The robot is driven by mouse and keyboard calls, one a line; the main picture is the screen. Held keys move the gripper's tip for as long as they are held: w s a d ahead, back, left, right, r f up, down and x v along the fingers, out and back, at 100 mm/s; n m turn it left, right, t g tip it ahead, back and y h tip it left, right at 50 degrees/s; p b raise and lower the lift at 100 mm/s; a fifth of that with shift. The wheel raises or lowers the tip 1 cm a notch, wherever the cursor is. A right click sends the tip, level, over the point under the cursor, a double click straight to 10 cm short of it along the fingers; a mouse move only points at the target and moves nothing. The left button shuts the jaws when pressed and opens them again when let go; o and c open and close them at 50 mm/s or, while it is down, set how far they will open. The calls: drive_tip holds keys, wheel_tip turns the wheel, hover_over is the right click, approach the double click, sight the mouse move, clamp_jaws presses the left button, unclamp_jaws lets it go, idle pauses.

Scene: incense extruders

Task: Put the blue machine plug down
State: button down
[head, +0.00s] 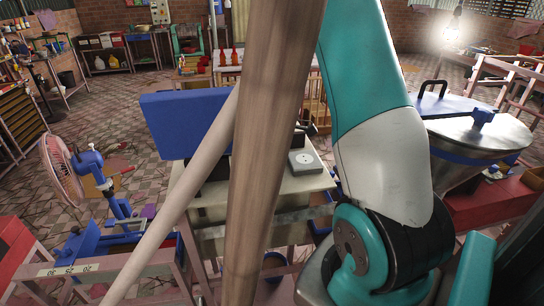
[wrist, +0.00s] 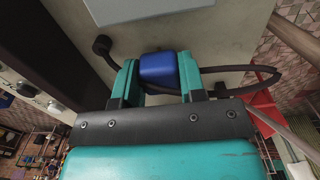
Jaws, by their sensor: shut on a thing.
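In the wrist view my gripper (wrist: 158,72) is shut on the blue machine plug (wrist: 159,66), a small blue block between its two teal fingers. A black cable (wrist: 262,74) loops out to the right of the plug, and a dark round cable end or fitting (wrist: 102,45) is at its left. A pale flat surface (wrist: 225,35) lies behind the plug; I cannot tell whether the plug touches it. In the head view my gripper and the plug cannot be made out; wooden poles and my arm block part of the view.
In the head view a large blue box (head: 180,122) stands by a pale table (head: 215,193) with a small grey device (head: 304,162) on it. A brown pole (head: 268,150) crosses in front. A fan (head: 62,170) stands left, a metal drum (head: 465,140) right.

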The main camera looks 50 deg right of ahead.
drive_tip(key=shift+f+b, duration=0.35)
drive_tip(key=shift+f, duration=0.15)
drive_tip(key=shift+f, duration=0.1)
drive_tip(key=c, duration=0.7)
unclamp_jaws()
drive_tip(key=shift+r+p, duration=0.35)
drive_tip(key=shift+r, duration=0.2)
wheel_tip(320, 180, up, 12)
drive_tip(key=b, duration=0.1)
drive_tip(key=shift+b, duration=0.4)
